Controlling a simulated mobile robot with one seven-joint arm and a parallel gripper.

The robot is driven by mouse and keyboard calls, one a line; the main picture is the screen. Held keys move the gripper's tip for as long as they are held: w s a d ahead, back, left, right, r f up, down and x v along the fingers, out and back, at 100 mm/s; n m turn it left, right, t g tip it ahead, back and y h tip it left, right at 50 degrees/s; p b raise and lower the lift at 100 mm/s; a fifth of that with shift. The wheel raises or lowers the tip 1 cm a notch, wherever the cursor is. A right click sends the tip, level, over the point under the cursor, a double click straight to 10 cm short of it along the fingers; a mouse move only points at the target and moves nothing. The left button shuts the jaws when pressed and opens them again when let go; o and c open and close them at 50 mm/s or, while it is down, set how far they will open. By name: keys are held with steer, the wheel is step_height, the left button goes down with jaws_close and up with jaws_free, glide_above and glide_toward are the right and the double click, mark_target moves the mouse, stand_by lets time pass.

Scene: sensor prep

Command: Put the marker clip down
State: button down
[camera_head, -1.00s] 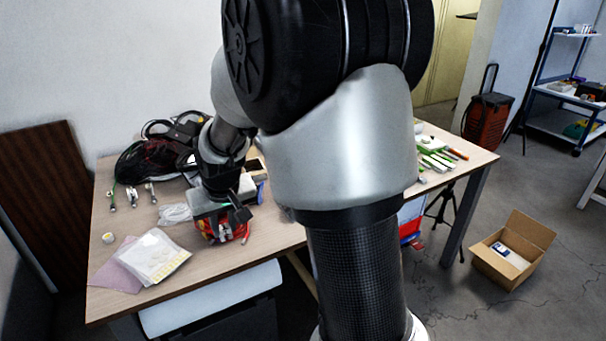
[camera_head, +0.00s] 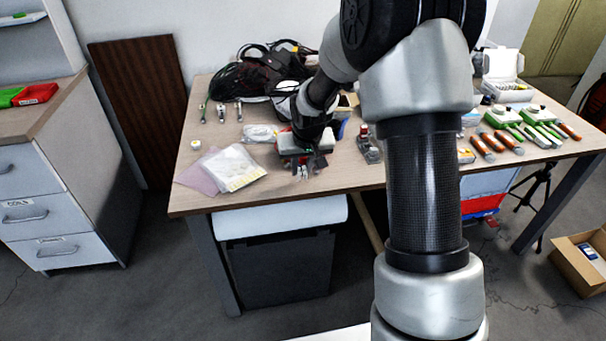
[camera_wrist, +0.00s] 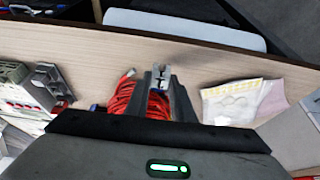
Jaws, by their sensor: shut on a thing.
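My gripper (camera_head: 308,169) is low over the front edge of the wooden table in the head view, left of my forearm. In the wrist view the fingers (camera_wrist: 161,88) are shut on a small light-grey piece, the marker clip (camera_wrist: 158,76), which shows between the tips. Its lower part is hidden by the fingers. A coiled red cable (camera_wrist: 123,101) lies behind and beside the fingers there. I cannot tell whether the clip touches the table.
The wooden table (camera_head: 277,189) has bare room along its front edge. Clear bags with papers (camera_head: 238,166) lie left of the gripper, and a black cable heap (camera_head: 262,76) is behind. Small grey and red parts (camera_head: 368,145) stand to the right. Several green and orange tools lie farther right.

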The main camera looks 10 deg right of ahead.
steer(key=shift+f, duration=1.15)
steer(key=shift+f+b, duration=0.25)
steer(key=shift+b, duration=0.05)
steer(key=c, duration=1.5)
jaws_free()
steer(key=shift+r, duration=0.1)
